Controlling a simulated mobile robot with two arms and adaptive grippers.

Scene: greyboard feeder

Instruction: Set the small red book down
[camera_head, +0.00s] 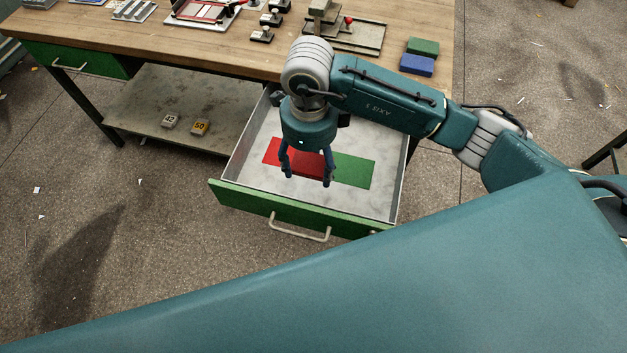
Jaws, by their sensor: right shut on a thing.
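The small red book (308,163) is between the fingers of my right gripper (307,176), which points down into the open drawer (305,214) and is shut on it. The book is over a flat red patch (271,150) on the pale drawer floor, and the fingers and wrist hide part of both. I cannot tell whether the book touches the floor. A flat green patch (354,171) lies right beside the red one. My left gripper is not in view.
The drawer's metal side walls and green front with a handle (300,233) surround my gripper. On the wooden bench (240,50) are a blue block (417,66), a green block (423,46) and several fixtures.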

